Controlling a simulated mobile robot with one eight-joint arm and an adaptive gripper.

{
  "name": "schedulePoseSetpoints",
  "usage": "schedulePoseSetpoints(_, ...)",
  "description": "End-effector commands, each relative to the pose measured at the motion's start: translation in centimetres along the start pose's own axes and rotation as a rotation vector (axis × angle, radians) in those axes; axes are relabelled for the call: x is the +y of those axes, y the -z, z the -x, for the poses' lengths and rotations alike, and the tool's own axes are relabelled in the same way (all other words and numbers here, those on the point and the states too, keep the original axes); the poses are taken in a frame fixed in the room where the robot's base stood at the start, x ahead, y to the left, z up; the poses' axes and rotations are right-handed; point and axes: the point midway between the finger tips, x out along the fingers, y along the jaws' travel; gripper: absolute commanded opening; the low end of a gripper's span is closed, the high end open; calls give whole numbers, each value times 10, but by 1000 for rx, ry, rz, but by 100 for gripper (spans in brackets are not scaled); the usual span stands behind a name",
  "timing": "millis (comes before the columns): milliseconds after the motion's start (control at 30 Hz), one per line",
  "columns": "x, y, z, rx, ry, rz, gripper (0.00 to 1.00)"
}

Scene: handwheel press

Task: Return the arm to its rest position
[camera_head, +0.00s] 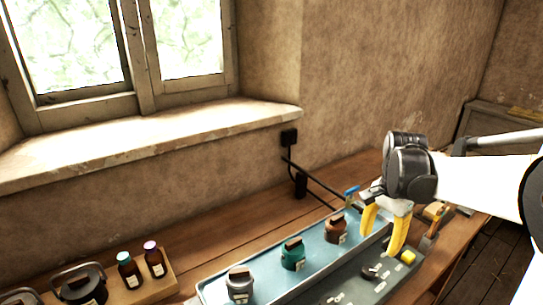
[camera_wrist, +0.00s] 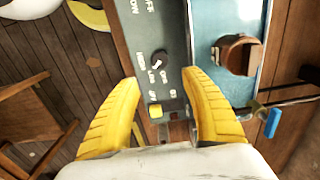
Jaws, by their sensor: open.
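My gripper (camera_head: 384,228) has yellow fingers that stand apart with nothing between them. It hangs over the right end of the press panel, pointing down. In the head view the knob (camera_head: 370,272) and yellow button (camera_head: 408,257) lie just below and in front of the fingers. My white arm reaches in from the right.
A blue tray (camera_head: 262,270) holds a grey pot (camera_head: 240,285), a green pot (camera_head: 293,254) and a brown pot (camera_head: 336,229). Two small bottles (camera_head: 154,260) stand on a wooden stand at the lower left. A blue-handled lever (camera_head: 352,192) rises behind the gripper. The wall and window sill lie behind.

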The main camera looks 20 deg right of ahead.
Motion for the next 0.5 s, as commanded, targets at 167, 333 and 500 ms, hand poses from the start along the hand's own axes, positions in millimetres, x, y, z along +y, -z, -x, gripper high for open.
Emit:
schedulePoseSetpoints(167, -5, -21, 8, 34, 32, 95, 55)
schedulePoseSetpoints(333, -12, -82, 27, 147, 129, 392, 55)
schedulePoseSetpoints(500, -11, -148, 36, 300, 241, 745, 55)
